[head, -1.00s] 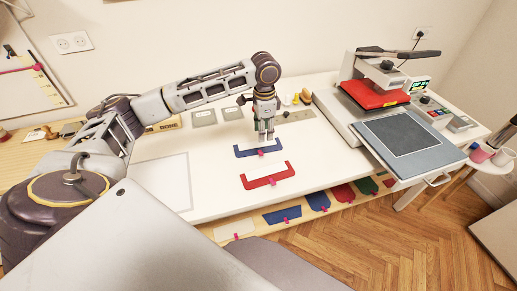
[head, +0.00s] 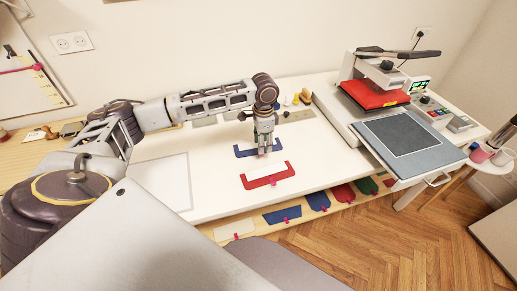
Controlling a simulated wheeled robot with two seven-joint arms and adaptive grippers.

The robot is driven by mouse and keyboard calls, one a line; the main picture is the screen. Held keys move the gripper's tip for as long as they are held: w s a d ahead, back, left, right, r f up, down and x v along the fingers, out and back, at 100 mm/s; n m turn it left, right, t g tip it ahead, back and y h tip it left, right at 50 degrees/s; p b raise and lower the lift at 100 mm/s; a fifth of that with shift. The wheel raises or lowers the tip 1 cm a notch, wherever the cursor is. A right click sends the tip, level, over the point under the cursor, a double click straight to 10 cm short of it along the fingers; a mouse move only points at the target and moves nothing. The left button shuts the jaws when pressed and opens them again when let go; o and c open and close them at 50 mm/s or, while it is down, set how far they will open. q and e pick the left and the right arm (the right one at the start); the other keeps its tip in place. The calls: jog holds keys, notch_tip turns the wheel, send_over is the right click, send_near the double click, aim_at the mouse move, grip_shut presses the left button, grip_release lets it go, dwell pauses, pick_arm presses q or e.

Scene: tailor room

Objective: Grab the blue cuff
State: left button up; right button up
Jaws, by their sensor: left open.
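The blue cuff (head: 245,153) is a blue U-shaped piece around a white middle. It lies flat on the white table (head: 220,200), with a small pink tab at its front edge. My left gripper (head: 263,149) points down over the middle of the blue cuff, close to its pink tab. It is open, and its fingers hide part of the cuff. I cannot tell whether the fingertips touch the cuff. My right gripper is not in view.
A red cuff (head: 268,182) lies just in front of the blue one. A heat press (head: 385,100) with a grey plate stands at the right. A white sheet (head: 162,183) lies at the left. Several coloured pieces, one a blue piece (head: 282,215), lie on a lower shelf.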

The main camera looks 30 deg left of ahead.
pick_arm(q)
jog(key=f, duration=0.1)
jog(key=a+f, duration=0.1)
jog(key=f, duration=0.1)
jog(key=shift+f, duration=0.2)
jog(key=shift+d+f, duration=0.1)
jog(key=shift+f, duration=0.7)
jog(key=c, duration=0.9)
